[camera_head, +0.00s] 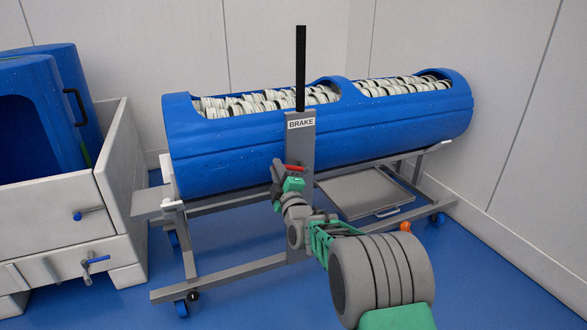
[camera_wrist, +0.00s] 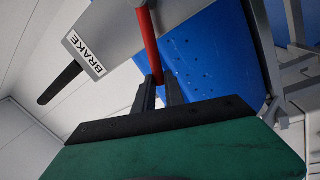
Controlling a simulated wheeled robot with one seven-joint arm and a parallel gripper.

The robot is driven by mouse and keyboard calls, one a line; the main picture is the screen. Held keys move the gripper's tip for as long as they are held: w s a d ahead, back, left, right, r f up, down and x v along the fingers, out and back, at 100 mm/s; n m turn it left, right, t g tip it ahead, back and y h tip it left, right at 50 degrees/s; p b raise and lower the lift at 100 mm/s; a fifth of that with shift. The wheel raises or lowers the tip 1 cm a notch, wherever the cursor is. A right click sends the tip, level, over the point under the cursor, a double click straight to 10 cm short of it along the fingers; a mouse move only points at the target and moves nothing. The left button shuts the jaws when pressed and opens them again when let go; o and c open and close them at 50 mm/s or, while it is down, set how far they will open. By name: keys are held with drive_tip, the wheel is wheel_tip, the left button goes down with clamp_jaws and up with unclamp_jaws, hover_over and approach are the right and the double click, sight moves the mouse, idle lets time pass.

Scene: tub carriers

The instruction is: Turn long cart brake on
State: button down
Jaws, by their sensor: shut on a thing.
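The long cart carries a blue tub (camera_head: 420,118) on a grey wheeled frame. A grey post (camera_head: 301,140) with a BRAKE label stands at its near side, with a tall black bar (camera_head: 300,68) upright above it. A red handle (camera_head: 295,168) is low on the post; in the wrist view it is a red rod (camera_wrist: 149,45) running down to my fingers. My gripper (camera_wrist: 158,84) is shut on the red handle, its lower end between the two dark fingers. In the head view my gripper (camera_head: 280,172) is at the post, and its fingers are partly hidden.
White rolls fill the tub's openings. A grey tray (camera_head: 362,192) hangs under the tub at right. White walls are close behind; blue floor (camera_head: 250,300) is clear in front.

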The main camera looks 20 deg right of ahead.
drive_tip(key=shift+f, duration=0.35)
drive_tip(key=c, duration=1.8)
unclamp_jaws()
drive_tip(key=o, duration=0.4)
drive_tip(key=shift+r, duration=0.15)
drive_tip(key=shift+s, duration=0.15)
drive_tip(key=s+f+p, duration=0.1)
drive_tip(key=s, duration=0.6)
drive_tip(key=shift+s+d+f+p, duration=0.15)
drive_tip(key=shift+s+f+p, duration=0.05)
drive_tip(key=shift+s+p, duration=0.1)
